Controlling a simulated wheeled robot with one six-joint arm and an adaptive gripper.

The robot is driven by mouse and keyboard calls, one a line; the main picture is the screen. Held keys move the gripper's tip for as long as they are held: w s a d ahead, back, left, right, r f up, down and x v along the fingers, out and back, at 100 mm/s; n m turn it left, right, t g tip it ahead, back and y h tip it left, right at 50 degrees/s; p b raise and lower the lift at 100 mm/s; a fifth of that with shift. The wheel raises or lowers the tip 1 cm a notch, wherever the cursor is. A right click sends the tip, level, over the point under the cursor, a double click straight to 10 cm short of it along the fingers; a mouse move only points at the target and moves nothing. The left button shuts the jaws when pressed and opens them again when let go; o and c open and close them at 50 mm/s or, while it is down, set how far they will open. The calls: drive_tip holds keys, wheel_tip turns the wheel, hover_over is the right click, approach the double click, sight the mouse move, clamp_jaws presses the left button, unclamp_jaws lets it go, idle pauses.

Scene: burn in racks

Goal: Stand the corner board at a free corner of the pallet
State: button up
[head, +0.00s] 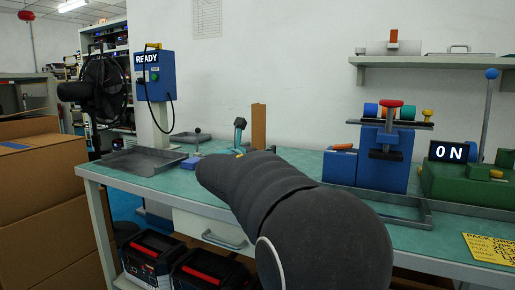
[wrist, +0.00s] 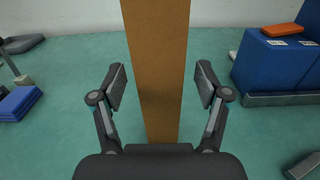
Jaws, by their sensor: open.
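The corner board is a tall brown strip that stands upright on the green table. In the head view the corner board (head: 258,124) shows above and behind my dark arm, which hides its lower part. In the wrist view the corner board (wrist: 158,65) rises in the middle of the picture, out past the top edge. My gripper (wrist: 160,87) is open, with one finger to each side of the board and a gap on both sides. How deep the board sits between the fingers is hard to tell. I cannot make out a pallet in either view.
A blue press-like device (head: 368,160) stands in a grey tray right of my arm, with a green machine (head: 465,185) marked ON beyond it. A shallow grey tray (head: 140,162) lies on the table's left end. A blue READY box (head: 155,77) is on a post behind.

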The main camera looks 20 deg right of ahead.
drive_tip(key=c, duration=1.4)
drive_tip(key=shift+r, duration=0.15)
